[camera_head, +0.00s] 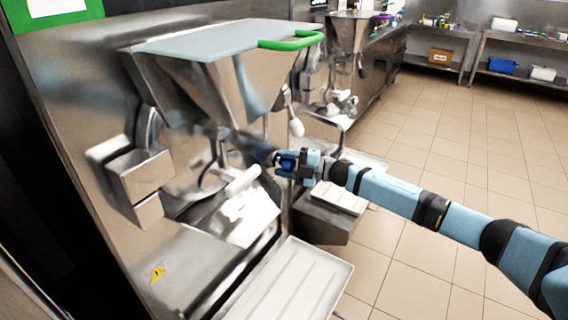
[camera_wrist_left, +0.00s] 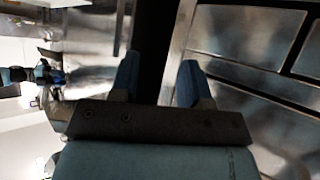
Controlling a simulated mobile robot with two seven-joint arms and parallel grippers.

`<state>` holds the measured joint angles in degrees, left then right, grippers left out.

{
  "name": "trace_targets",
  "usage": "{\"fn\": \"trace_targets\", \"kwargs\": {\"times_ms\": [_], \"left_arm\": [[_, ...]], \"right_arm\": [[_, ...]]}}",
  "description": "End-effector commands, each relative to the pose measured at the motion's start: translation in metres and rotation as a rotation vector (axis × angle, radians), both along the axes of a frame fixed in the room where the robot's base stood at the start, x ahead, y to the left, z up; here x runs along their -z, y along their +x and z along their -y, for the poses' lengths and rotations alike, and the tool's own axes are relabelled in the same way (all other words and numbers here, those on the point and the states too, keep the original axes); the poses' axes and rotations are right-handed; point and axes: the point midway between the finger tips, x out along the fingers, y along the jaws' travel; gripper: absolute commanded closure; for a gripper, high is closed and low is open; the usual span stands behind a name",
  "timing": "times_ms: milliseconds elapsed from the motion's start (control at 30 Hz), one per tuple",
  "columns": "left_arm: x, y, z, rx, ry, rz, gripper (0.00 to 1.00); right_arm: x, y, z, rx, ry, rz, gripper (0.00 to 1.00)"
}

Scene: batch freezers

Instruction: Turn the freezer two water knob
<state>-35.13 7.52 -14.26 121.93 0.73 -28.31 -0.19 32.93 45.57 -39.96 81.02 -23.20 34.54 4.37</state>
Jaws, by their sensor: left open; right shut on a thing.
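The batch freezer (camera_head: 190,240) with a grey lid and green handle (camera_head: 292,41) fills the left half of the head view. My right gripper (camera_head: 262,153) reaches in from the right and is shut at the freezer's front, beside the hopper and above a white-ended handle (camera_head: 243,180). It appears shut on the water knob, which the fingers and blur hide. My left gripper (camera_wrist_left: 157,82) is open and empty in the left wrist view, before dark and metal panels. It is not seen in the head view.
A white tray (camera_head: 300,285) juts from the freezer's lower front. A second machine (camera_head: 347,35) stands behind it. Steel shelves (camera_head: 515,65) with boxes line the far wall. The tiled floor (camera_head: 440,150) on the right is clear.

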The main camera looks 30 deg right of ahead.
Motion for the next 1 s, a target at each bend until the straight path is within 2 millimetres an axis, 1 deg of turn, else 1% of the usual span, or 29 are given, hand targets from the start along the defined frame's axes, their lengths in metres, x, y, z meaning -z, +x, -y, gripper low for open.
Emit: {"fn": "trace_targets", "kwargs": {"times_ms": [33,67,100,167,433,567,667,1000], "left_arm": [[0.000,0.000,0.000,0.000,0.000,0.000,0.57],[0.000,0.000,0.000,0.000,0.000,0.000,0.57],[0.000,0.000,0.000,0.000,0.000,0.000,0.57],[0.000,0.000,0.000,0.000,0.000,0.000,0.57],[0.000,0.000,0.000,0.000,0.000,0.000,0.57],[0.000,0.000,0.000,0.000,0.000,0.000,0.57],[0.000,0.000,0.000,0.000,0.000,0.000,0.57],[0.000,0.000,0.000,0.000,0.001,0.001,0.57]], "right_arm": [[0.002,-0.001,0.000,-0.001,0.000,-0.003,0.80],[0.002,-0.001,0.000,-0.001,0.000,-0.003,0.54],[0.002,-0.001,0.000,-0.001,0.000,-0.003,0.45],[0.001,-0.001,0.000,-0.001,0.000,-0.003,0.31],[0.001,-0.001,0.000,0.000,0.001,-0.002,0.31],[0.002,-0.005,0.007,0.000,0.001,-0.003,0.31],[0.003,-0.015,0.020,0.002,0.000,-0.004,0.31],[0.010,-0.061,0.081,0.001,-0.002,-0.004,0.31]]}}
